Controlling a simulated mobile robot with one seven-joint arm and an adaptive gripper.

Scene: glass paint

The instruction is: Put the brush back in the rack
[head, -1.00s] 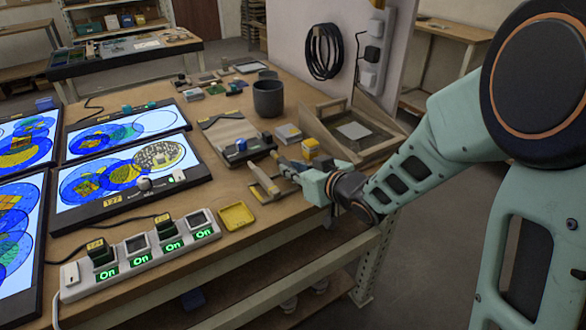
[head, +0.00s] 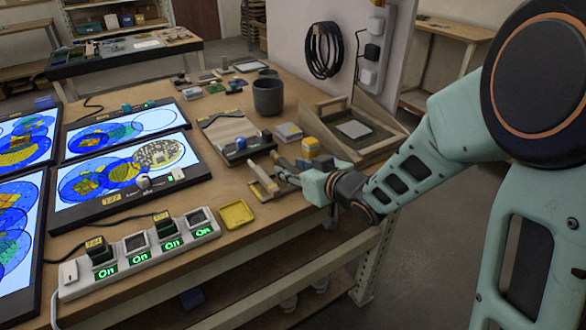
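A small pale wooden rack (head: 262,186) sits near the right front edge of the workbench. A slender light wooden piece slants across its top; I cannot tell whether it is the brush or part of the rack. My gripper (head: 280,172) is low over the bench, just to the right of the rack, with its fingers pointing left towards it. The fingers are small and dark here, and the gap between them is not clear. I cannot make out the brush for certain, nor whether the gripper holds it.
A yellow dish (head: 236,214) and a power strip (head: 142,251) lie in front, with lit glass panels (head: 125,173) to the left.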

